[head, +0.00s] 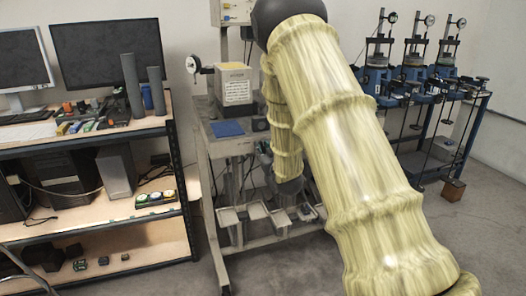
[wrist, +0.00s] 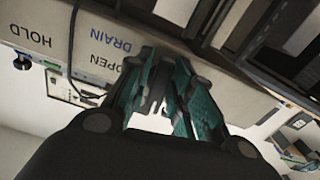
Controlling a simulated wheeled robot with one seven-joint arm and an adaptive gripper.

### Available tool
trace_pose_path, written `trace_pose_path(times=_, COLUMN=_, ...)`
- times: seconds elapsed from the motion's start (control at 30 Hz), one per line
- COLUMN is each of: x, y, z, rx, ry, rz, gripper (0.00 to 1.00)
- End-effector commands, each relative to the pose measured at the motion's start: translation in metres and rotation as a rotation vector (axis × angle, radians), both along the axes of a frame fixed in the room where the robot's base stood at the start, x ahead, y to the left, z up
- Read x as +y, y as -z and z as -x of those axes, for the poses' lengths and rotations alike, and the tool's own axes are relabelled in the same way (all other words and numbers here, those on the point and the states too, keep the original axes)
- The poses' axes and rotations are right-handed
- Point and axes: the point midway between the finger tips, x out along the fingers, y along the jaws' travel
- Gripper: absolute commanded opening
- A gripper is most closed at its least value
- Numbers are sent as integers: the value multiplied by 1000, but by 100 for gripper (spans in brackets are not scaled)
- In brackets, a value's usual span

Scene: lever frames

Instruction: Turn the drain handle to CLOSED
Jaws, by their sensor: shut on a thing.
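In the wrist view a pale panel shows upside-down lettering, with a DRAIN label (wrist: 110,39) and OPEN below it. My gripper (wrist: 163,68) has dark fingers with teal pads, one on each side of a dark piece, the drain handle (wrist: 156,88), beside these labels. It is shut on this handle. The fingers hide most of the handle, so its exact angle cannot be told. No CLOSED marking is visible. In the head view my arm covers much of the steel test stand (head: 207,160), and the handle cannot be made out there.
In the wrist view a black knob (wrist: 22,62) sits near the HOLD label (wrist: 32,38), and dark frame bars cross the upper right. In the head view a shelf desk (head: 85,136) with monitors stands left and a blue rig bench (head: 440,135) right. Grey floor lies between.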

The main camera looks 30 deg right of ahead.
Motion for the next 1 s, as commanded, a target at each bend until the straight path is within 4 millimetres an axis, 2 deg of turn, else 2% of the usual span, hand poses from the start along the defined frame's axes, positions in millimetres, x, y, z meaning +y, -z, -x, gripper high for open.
trace_pose_path(times=0.5, x=-2, y=2, z=1, rx=110, ry=0, rz=446, gripper=0)
trace_pose_path(times=0.73, x=-3, y=1, z=1, rx=141, ry=0, rz=573, gripper=0)
trace_pose_path(times=1.0, x=-3, y=1, z=2, rx=159, ry=0, rz=644, gripper=0)
